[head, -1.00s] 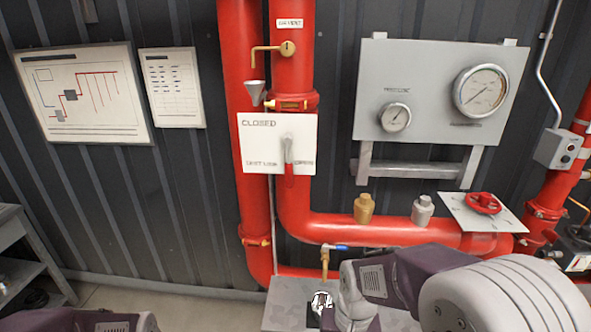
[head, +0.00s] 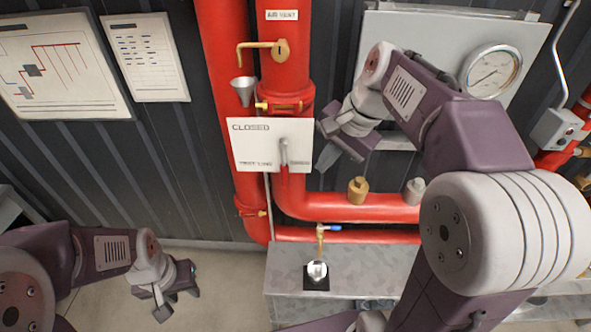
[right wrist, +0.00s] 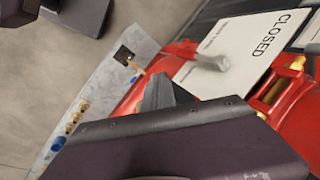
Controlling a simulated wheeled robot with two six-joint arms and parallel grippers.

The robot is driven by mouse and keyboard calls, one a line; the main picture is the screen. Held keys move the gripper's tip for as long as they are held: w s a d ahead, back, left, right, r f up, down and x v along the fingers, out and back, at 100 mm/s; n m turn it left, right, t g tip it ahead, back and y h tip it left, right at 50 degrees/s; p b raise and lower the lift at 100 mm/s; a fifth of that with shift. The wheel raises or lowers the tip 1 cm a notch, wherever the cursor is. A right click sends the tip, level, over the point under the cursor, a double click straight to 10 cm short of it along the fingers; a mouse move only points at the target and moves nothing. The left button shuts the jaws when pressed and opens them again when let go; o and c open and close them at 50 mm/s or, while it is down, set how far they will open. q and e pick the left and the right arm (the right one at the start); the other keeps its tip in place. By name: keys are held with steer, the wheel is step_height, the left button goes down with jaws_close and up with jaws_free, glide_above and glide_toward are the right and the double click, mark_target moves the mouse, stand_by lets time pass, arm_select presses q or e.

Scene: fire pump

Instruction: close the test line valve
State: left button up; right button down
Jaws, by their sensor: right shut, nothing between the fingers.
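The test line valve is a lever (head: 284,158) on a white plate (head: 243,138) marked CLOSED at upper left, TEST LINE below and OPEN at lower right. The lever hangs down from its grey hub, its red grip over the red pipe. In the right wrist view, the grey lever part (right wrist: 212,62) stands out from the plate (right wrist: 247,47). My right gripper (head: 337,142) is shut and empty, just right of the plate. Its dark fingertips (right wrist: 160,92) point toward the lever, apart from it. My left gripper (head: 176,293) is open and empty at lower left, far from the valve.
A brass handle (head: 262,47) and a metal funnel (head: 243,88) are above the plate. A gauge panel (head: 410,27) lies behind my right arm. A grey bench (head: 385,284) stands below, with a brass tap (head: 320,238) over it.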

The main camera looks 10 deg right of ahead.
mark_target(284, 166)
steer(key=w+a+f+p, duration=0.2)
steer(key=w+a+f, duration=0.3)
steer(key=f, duration=0.4)
steer(key=shift+w+f, duration=0.3)
steer(key=shift+w, duration=0.4)
steer(key=shift+a, duration=0.1)
